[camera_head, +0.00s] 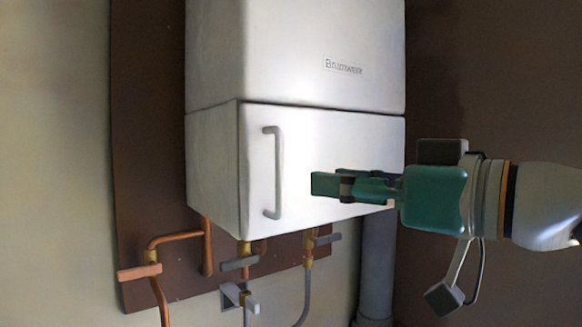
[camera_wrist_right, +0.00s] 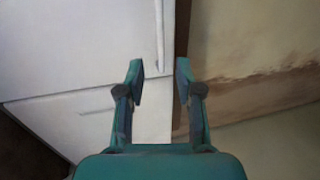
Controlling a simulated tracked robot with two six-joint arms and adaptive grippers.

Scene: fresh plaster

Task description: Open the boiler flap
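The boiler flap (camera_head: 335,145) is the white lower front panel of the boiler (camera_head: 300,50). It looks shut. A grey upright bar handle (camera_head: 274,172) is on its left side; it also shows in the wrist view (camera_wrist_right: 159,38), ahead of the fingers. My right gripper (camera_head: 322,185) is in front of the flap, to the right of the handle and apart from it in the head view. In the wrist view its two fingers (camera_wrist_right: 159,72) are spread with nothing between them. My left gripper is not in view.
Copper pipes (camera_head: 180,237) and valves with lever handles (camera_head: 240,263) are below the boiler. A thick grey pipe (camera_head: 377,265) runs down at the lower right. The boiler hangs on a brown backboard (camera_head: 145,110). The space left of the handle is free.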

